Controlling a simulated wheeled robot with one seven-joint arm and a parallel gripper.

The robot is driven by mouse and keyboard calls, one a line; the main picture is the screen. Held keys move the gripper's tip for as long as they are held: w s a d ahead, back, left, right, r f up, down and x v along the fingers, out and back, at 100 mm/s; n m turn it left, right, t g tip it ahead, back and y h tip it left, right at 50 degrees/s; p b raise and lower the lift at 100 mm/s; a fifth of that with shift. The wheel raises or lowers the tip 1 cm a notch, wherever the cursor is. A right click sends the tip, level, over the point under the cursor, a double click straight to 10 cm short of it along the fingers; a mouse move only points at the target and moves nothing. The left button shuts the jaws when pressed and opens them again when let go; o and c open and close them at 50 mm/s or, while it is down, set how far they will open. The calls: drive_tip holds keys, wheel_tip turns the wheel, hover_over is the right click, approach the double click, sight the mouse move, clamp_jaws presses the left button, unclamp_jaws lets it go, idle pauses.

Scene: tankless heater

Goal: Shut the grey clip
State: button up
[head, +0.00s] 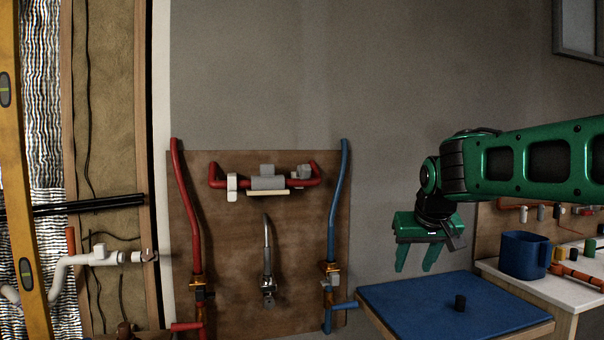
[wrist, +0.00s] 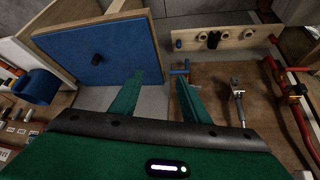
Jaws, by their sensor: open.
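A grey clip-like block (head: 268,182) sits on the short horizontal red pipe (head: 215,177) near the top of the brown board. A grey tab rises above it and a cream strip lies along its underside; I cannot tell how far it is open. A smaller grey piece (head: 302,172) is on the same pipe to its right, and a white clip (head: 232,187) to its left. My gripper (head: 414,266) is open and empty, pointing down, well to the right of the board. Its spread fingers also show in the wrist view (wrist: 160,78), where the grey block is not clearly visible.
A vertical red pipe (head: 187,220), a blue pipe (head: 337,210) and a metal flex hose (head: 267,250) are on the board (head: 230,260). A blue mug (head: 524,256) stands on the white bench.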

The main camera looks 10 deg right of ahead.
drive_tip(key=w+a+r+n+t, duration=0.1)
drive_tip(key=w+a+r+t, duration=0.15)
drive_tip(key=w+r, duration=0.35)
drive_tip(key=w+a+r+n+t, duration=0.1)
drive_tip(key=w+a+r, duration=0.35)
drive_tip(key=w, duration=0.25)
drive_tip(key=n+t+y, duration=0.1)
drive_tip(key=t+y, duration=0.1)
drive_tip(key=t, duration=0.2)
approach(307, 166)
drive_tip(key=w, duration=0.1)
drive_tip(key=x, duration=1)
drive_tip(key=shift+f, duration=0.3)
drive_tip(key=shift+c, duration=0.3)
